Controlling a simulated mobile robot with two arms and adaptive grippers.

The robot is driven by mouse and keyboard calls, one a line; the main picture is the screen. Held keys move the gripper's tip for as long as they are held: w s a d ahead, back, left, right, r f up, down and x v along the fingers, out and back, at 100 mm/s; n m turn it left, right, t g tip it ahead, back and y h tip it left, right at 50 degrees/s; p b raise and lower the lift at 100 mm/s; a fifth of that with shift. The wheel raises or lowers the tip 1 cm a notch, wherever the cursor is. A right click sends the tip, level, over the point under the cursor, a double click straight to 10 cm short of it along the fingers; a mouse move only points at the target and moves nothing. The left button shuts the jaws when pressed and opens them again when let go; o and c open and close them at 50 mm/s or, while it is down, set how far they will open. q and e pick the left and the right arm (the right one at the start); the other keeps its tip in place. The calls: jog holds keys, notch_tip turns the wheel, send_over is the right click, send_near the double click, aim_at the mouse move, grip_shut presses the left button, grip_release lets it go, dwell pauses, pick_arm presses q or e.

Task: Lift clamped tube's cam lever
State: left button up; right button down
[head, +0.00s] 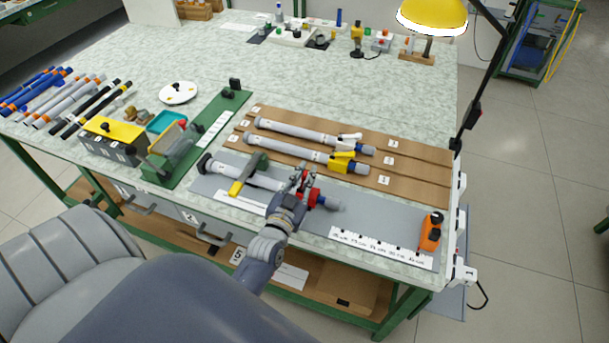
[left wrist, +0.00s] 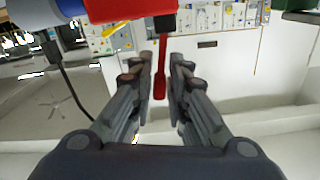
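The clamped tube (head: 262,180) is grey and lies on a grey mat (head: 352,217) at the bench's front. A green clamp with a yellow handle (head: 243,182) sits across it. A red collar (head: 315,197) is near its right end and shows at the top of the left wrist view (left wrist: 130,10). The red cam lever (left wrist: 160,70) hangs from this collar. My left gripper (head: 303,178) is at the collar. In the left wrist view my left gripper (left wrist: 159,72) is open, with the lever between its fingers and gaps on both sides. My right gripper is out of view.
Two grey tubes, one with a white lever (head: 350,137) and one with a yellow lever (head: 343,155), lie on a brown board (head: 418,172) behind. An orange tool (head: 431,232) and a ruler strip (head: 380,247) are at right. A lamp (head: 432,15) overhangs the bench.

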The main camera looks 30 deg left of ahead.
pick_arm(q)
grip_shut()
jog(key=shift+a+r+n+p, duration=0.15)
jog(key=shift+a+n+p, duration=0.1)
jog(key=shift+n+p, duration=0.2)
jog(key=shift+s+a+n, duration=0.15)
jog(key=shift+a+n, duration=0.15)
jog(key=shift+n, duration=0.45)
jog(key=o, duration=0.6)
grip_release()
jog(key=shift+o, duration=0.2)
jog(key=shift+s, duration=0.15)
jog(key=v, duration=1.1)
jog(key=shift+s+d, duration=0.2)
jog(key=shift+s, duration=0.15)
